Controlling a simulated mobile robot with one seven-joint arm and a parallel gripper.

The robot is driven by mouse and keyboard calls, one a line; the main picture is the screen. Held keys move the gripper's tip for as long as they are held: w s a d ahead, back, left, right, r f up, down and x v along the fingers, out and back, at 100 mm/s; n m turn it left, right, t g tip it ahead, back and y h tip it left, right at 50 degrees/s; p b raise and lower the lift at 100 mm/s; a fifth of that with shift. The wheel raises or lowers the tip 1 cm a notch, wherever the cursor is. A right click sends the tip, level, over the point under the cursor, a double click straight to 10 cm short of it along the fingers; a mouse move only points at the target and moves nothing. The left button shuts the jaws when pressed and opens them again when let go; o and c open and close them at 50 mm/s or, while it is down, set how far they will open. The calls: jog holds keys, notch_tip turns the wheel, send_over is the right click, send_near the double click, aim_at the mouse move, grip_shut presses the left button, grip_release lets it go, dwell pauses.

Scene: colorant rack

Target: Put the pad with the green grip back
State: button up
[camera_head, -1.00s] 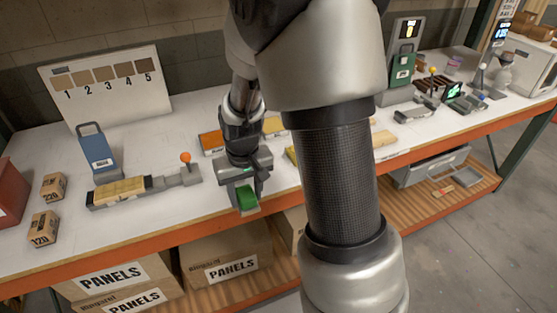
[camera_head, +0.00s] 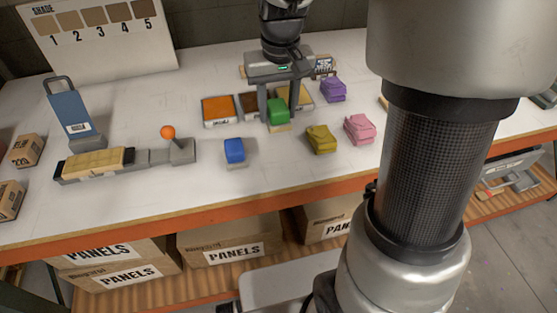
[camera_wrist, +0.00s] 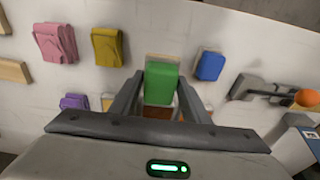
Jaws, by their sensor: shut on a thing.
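My gripper (camera_head: 279,108) is shut on the green grip of a pad (camera_head: 278,105). The pad's tan lower part shows below the fingers in the head view. In the wrist view the green grip (camera_wrist: 161,82) is between the two fingers. The pad is upright over the white table; I cannot tell whether its underside touches anything. A blue block (camera_head: 234,150) stands to its left and front, and a mustard block (camera_head: 321,138) to its right. Behind it are an orange-topped tray (camera_head: 218,110), a brown-topped one (camera_head: 252,104) and a yellow-topped one (camera_head: 298,94), partly hidden by my gripper.
A pink block (camera_head: 359,129) and a purple block (camera_head: 333,89) lie to the right. A grey device with an orange knob (camera_head: 168,132) and a blue handled holder (camera_head: 72,117) stand to the left. The front strip of the table (camera_head: 200,195) is clear.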

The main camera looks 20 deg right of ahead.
aim_at(278, 127)
jog(key=f+b, duration=0.1)
jog(key=f, duration=0.4)
jog(key=shift+s+f, duration=0.1)
jog(key=shift+s, duration=0.1)
jog(key=shift+w+f+b, duration=0.1)
jog(key=shift+f+b, duration=0.2)
jog(key=shift+f, duration=1.85)
jog(key=shift+f, duration=0.2)
jog(key=o, duration=1)
